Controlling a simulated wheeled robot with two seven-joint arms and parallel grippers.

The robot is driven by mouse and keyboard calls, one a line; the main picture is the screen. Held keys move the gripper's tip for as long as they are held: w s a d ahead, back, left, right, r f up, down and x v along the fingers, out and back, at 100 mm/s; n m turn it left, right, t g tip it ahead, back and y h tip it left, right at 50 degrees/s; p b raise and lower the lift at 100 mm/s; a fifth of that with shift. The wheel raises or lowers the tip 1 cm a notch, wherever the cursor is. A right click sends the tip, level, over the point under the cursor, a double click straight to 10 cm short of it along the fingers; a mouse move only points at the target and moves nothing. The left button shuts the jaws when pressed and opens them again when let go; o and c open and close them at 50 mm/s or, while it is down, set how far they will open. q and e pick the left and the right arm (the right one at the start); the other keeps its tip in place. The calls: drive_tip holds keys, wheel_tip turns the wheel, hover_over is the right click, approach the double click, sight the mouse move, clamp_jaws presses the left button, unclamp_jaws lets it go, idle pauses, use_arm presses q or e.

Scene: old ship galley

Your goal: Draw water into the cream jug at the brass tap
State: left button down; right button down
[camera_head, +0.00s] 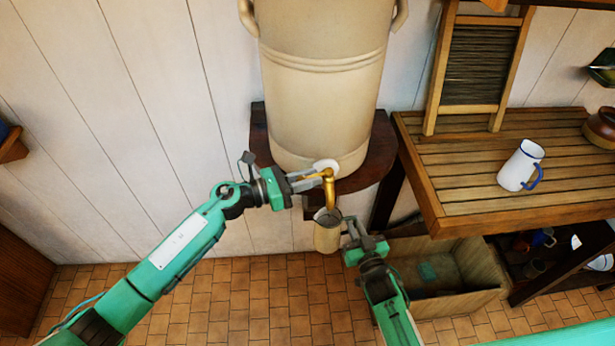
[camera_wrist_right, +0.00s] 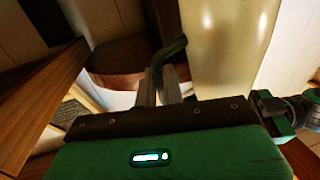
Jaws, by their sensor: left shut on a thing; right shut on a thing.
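The brass tap (camera_head: 329,188) sticks out from the foot of a big cream stoneware urn (camera_head: 322,90). My left gripper (camera_head: 312,180) is shut at the tap, seemingly on its lever, which the fingers mostly hide. The cream jug (camera_head: 327,237) hangs upright below the tap, its dark mouth under the spout. My right gripper (camera_head: 347,228) is shut on the jug's handle from the right. In the right wrist view, the fingers (camera_wrist_right: 160,84) grip a dark handle beside the pale jug body (camera_wrist_right: 228,50). I cannot make out water in or above the jug.
The urn stands on a dark wooden wall shelf (camera_head: 383,150). A slatted wooden table (camera_head: 460,180) at the right holds a white enamel jug (camera_head: 521,166) and a washboard (camera_head: 480,65). A wooden crate (camera_head: 460,290) stands on the tiled floor. The floor at the left is clear.

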use_arm(q)
drive_tip(key=c, duration=1.5)
unclamp_jaws()
drive_tip(key=v, duration=1.2)
